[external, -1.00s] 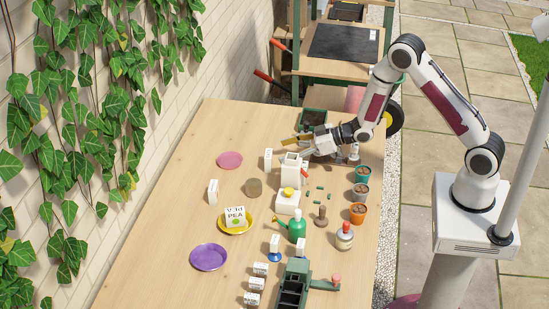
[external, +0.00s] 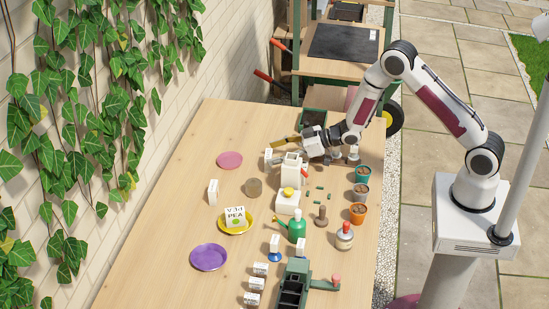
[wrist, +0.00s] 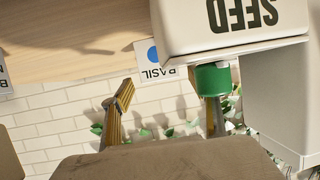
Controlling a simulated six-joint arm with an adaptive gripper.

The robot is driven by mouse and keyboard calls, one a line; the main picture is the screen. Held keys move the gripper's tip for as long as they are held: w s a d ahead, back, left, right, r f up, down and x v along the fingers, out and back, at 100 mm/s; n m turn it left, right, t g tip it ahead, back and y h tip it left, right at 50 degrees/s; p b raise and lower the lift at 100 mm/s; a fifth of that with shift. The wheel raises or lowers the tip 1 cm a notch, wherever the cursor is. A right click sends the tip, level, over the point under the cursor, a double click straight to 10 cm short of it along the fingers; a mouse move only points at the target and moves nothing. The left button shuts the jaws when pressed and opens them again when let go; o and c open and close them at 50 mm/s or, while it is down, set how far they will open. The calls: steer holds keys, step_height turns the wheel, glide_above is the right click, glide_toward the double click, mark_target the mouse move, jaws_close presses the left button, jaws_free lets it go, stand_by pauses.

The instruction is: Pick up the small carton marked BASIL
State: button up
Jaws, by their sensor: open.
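The BASIL carton (wrist: 152,55) is small and white with a blue dot. In the wrist view it is ahead of my fingers, partly hidden by the SEED box. In the external view, a small white carton (external: 268,158) stands upright by my fingertips, left of the white dispenser; its print is too small to read there. My gripper (wrist: 170,88) is open, with nothing between its yellowish fingers. In the external view my gripper (external: 284,148) reaches left, low over the table, behind the dispenser.
The white SEED box (wrist: 235,22) with a green spout (wrist: 213,79) is close to my right finger. The white dispenser (external: 291,167) stands just in front of my gripper. Pots (external: 361,191) line the right side. The table's left side has free room around the pink saucer (external: 230,160).

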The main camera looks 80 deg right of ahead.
steer(key=shift+w+a+f, duration=0.1)
steer(key=shift+w+f, duration=0.15)
steer(key=shift+w, duration=0.35)
steer(key=shift+c, duration=0.3)
steer(key=c, duration=1.1)
